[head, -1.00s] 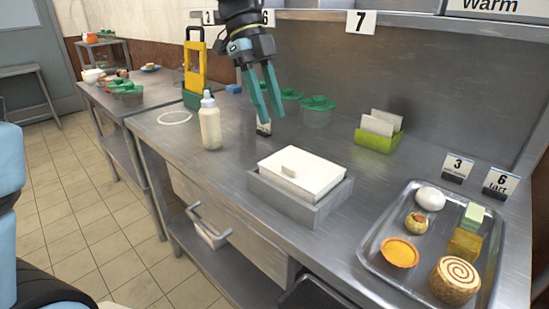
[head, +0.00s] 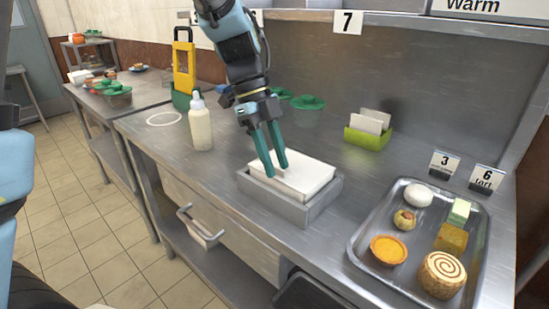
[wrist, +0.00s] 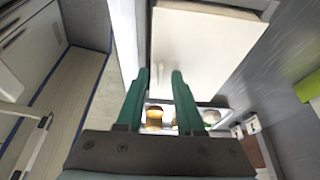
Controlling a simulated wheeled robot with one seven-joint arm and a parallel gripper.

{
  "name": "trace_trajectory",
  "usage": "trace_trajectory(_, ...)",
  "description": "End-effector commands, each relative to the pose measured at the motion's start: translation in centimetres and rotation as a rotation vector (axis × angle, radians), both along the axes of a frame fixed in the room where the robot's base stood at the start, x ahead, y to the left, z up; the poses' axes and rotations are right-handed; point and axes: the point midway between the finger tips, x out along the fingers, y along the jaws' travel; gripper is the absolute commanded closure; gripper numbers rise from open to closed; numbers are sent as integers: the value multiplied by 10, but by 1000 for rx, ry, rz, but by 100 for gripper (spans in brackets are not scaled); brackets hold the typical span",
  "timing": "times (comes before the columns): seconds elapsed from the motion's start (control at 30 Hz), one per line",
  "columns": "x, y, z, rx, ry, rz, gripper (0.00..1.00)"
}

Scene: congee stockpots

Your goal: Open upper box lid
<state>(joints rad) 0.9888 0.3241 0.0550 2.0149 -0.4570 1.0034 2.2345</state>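The upper box is a grey metal box (head: 306,213) on the steel counter, with a flat white lid (head: 310,176) lying on it. The lid also shows in the wrist view (wrist: 205,45), with a faint small handle on it ahead of the fingers. My gripper (head: 277,172) is over the left part of the lid, its teal fingers pointing down and hiding the handle in the head view. In the wrist view my gripper (wrist: 159,72) has a gap between the fingertips and holds nothing. I cannot tell whether the fingertips touch the lid.
A white squeeze bottle (head: 200,124) stands left of the box. A metal tray (head: 362,245) with several foods is at the right. A green holder (head: 368,138) and green-lidded containers (head: 308,103) stand behind. A handled drawer (head: 200,228) is below the counter.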

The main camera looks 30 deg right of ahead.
Motion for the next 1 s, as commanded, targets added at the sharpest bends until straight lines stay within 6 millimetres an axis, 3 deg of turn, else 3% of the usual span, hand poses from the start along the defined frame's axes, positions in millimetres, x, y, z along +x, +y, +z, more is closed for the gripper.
trace_trajectory(0.07,0,0,0,0,0,0,64)
trace_trajectory(0.4,0,0,0,1,0,0,100)
trace_trajectory(1.0,0,0,0,1,1,0,100)
